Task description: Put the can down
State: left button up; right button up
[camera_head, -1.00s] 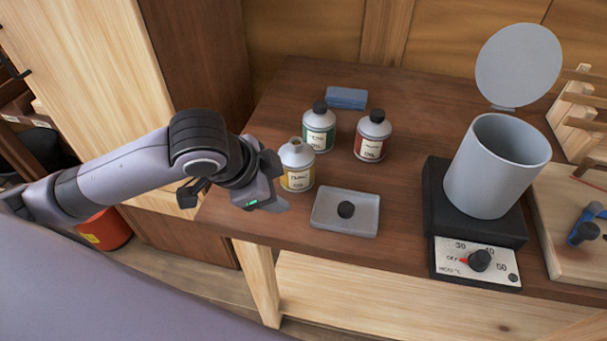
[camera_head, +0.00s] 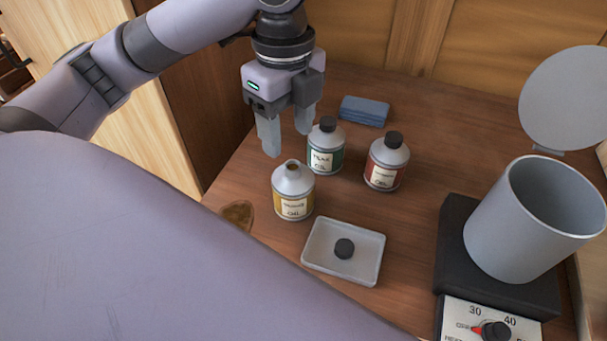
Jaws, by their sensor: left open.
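The can with the yellow label (camera_head: 294,190) stands upright and uncapped on the brown bench, left of the other cans. My left gripper (camera_head: 287,138) is open and empty, pointing down above and behind this can, with its fingers apart from it. A can with a green label (camera_head: 325,147) and a can with a red label (camera_head: 387,162) stand behind it, both with black caps on. My right gripper is out of view.
A grey pot (camera_head: 510,232) with its lid raised stands on a black heater (camera_head: 453,245) at the right. Folded blue cloth (camera_head: 364,111) lies at the back. An amber-brown patch (camera_head: 238,214) is at the bench's left side. Bare bench lies between the cans and heater.

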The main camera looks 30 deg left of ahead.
aim_at(293, 165)
pick_arm(q)
jog(key=shift+s+d+f, duration=0.1)
jog(key=shift+s+f, duration=0.05)
jog(key=shift+f, duration=0.75)
jog(key=shift+d+f+b, duration=0.2)
jog(key=shift+f+b, duration=0.3)
jog(key=shift+f, duration=1.8)
grip_shut()
